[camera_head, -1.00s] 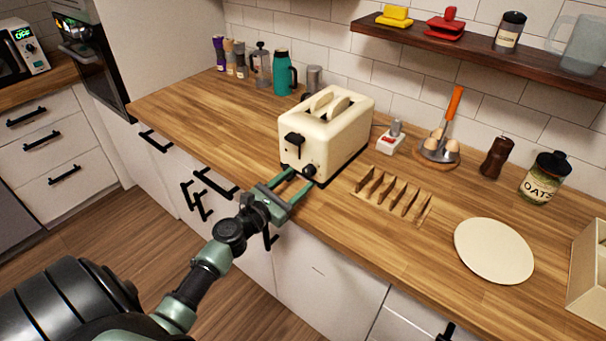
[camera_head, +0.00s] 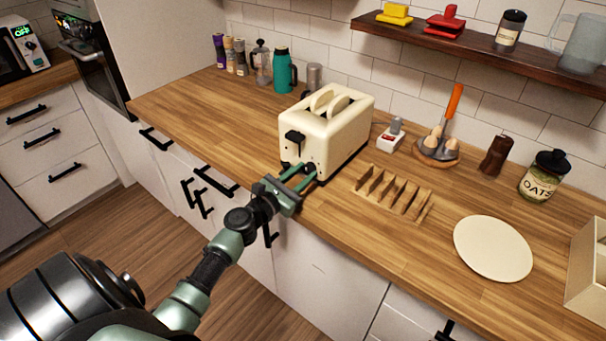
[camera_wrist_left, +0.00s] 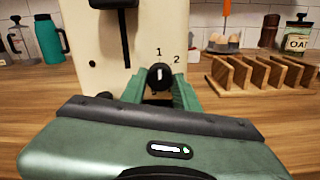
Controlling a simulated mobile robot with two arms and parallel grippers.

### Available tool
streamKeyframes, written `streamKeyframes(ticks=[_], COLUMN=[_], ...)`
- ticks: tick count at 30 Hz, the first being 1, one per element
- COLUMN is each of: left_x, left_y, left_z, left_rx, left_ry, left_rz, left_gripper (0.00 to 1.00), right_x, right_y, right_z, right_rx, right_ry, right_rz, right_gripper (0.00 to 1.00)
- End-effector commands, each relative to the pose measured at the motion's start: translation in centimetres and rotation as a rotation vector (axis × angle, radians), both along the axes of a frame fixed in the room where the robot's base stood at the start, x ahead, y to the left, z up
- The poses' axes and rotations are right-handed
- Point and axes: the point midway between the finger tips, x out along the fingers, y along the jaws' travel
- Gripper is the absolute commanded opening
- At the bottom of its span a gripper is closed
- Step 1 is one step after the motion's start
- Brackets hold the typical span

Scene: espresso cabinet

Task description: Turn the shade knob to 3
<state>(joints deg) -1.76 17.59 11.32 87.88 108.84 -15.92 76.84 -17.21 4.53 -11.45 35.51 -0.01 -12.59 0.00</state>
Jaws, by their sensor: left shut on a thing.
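The cream toaster (camera_head: 328,130) stands on the wooden counter with two bread slices in its slots. Its black lever shows on the front. The black shade knob (camera_wrist_left: 160,76) sits low on the toaster front in the left wrist view, its white mark pointing about straight up. The numbers 1 and 2 show above and to the right of it; a 3 is not visible. My left gripper (camera_head: 298,174) is at the knob, with its green fingers on either side, shut on the knob. It also shows in the left wrist view (camera_wrist_left: 160,92). My right gripper is not in view.
A wooden toast rack (camera_head: 394,190) stands right of the toaster, and a white plate (camera_head: 493,248) lies farther right. A small red-and-white device (camera_head: 391,137) is behind the rack.

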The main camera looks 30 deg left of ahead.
Motion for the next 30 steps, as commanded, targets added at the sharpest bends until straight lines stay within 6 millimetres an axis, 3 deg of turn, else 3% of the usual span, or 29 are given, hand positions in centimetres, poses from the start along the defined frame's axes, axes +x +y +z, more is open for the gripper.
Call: streamKeyframes(ticks=[11, 30], left_x=[0.0, 0.0], left_y=[0.0, 0.0], left_z=[-0.3, -0.3], left_rx=[0.190, 0.793], left_ry=[-0.015, -0.062], left_rz=[0.000, -0.002], left_gripper=[0.00, 0.00], right_x=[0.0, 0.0], right_y=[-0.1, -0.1], right_z=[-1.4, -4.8], right_rx=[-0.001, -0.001], right_ry=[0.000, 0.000], right_rz=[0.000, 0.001], right_gripper=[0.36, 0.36])
